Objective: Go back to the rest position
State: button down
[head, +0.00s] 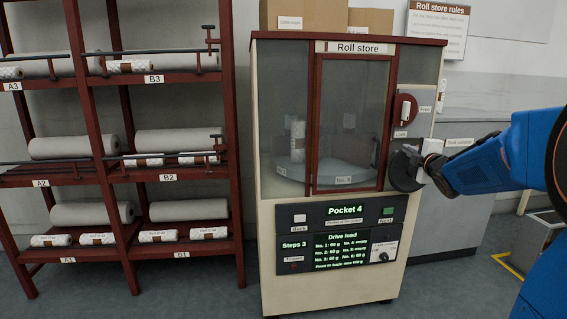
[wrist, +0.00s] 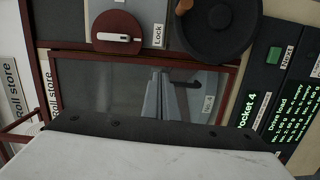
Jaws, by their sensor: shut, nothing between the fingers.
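My gripper (head: 422,166) is at the right front of the roll store cabinet (head: 285,170), at the end of my blue arm. It looks close to the black handwheel (head: 403,172) and partly covers it; contact cannot be told. In the wrist view my grey fingers (wrist: 164,82) are together and empty, in front of the glass door (wrist: 90,90). The red lock disc (head: 404,109) has its white handle in line with the "Lock" label; it also shows in the wrist view (wrist: 116,36). The door looks closed.
A rack (head: 76,120) with grey and white rolls stands at the left. The cabinet's panel (head: 335,235) reads "Pocket 4". A white roll (head: 298,140) stands behind the glass. Cardboard boxes (head: 305,14) sit on top. A grey counter (head: 465,210) is behind my arm.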

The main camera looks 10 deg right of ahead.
jog(key=s+a+f+m+g, duration=0.4)
jog(key=s+a+f, duration=0.3)
jog(key=s, duration=0.8)
jog(key=s+a+f+m+g+y, duration=0.1)
jog(key=s+a+f+m+g, duration=0.3)
jog(key=s, duration=1.1)
jog(key=s+a+f+m+g, duration=0.4)
jog(key=s+a+f+m, duration=0.4)
jog(key=s, duration=0.7)
notch_tip(320, 180, down, 3)
jog(key=a, duration=0.2)
jog(key=shift+a+r+g+y, duration=0.15)
jog(key=shift+a+g+y, duration=0.15)
jog(key=shift+a+g, duration=0.1)
